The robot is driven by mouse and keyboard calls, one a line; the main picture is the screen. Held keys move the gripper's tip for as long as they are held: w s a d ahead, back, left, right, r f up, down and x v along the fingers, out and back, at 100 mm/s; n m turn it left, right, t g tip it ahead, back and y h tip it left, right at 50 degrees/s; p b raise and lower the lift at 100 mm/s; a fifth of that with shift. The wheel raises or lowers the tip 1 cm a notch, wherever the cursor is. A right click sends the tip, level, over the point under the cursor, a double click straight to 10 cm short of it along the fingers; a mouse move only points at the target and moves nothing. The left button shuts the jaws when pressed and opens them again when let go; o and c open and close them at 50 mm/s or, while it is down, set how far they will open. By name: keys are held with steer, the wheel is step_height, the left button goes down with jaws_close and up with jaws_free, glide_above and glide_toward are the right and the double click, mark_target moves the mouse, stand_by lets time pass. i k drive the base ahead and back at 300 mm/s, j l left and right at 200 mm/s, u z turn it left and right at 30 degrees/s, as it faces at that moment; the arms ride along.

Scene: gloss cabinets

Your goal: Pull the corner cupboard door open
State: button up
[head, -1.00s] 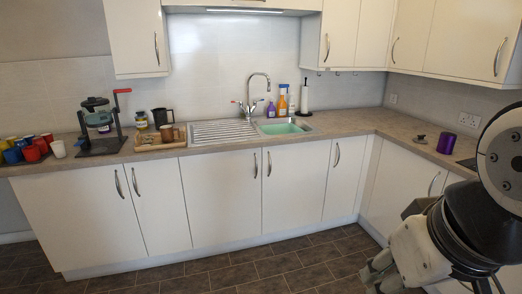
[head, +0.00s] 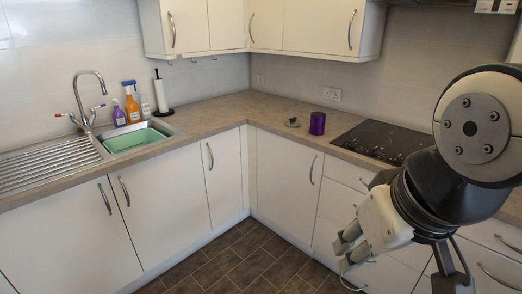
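White gloss cupboard doors meet at the inner corner under the worktop, all closed. The corner door on the right run (head: 283,185) has a curved metal handle (head: 312,170) near its upper right edge. The door just left of the corner (head: 225,175) has its handle (head: 210,156) at its upper left. My gripper (head: 347,251) is at the lower right, nearer to me than the cupboards and to the right of and below the corner door's handle. Its two pale fingers are apart, with nothing seen between them. It touches no door or handle that I can see.
Dark tiled floor (head: 235,262) is clear before the corner. A purple canister (head: 317,123) and a small lid-like item (head: 292,122) stand on the worktop (head: 240,112). A black hob (head: 385,140) is right; the sink (head: 140,138) is left. My arm hides part of the right-hand units.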

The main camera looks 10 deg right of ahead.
mark_target(289, 175)
steer(key=i+l+u, duration=0.35)
steer(key=i+l, duration=0.3)
steer(key=i+l+u, duration=0.2)
steer(key=l, duration=0.15)
steer(key=i+l+u, duration=0.1)
steer(key=l+u, duration=0.15)
steer(key=l, duration=0.15)
steer(key=i+l+u, duration=0.2)
steer(key=l, duration=0.25)
steer(key=k+j, duration=0.05)
steer(key=k, duration=0.05)
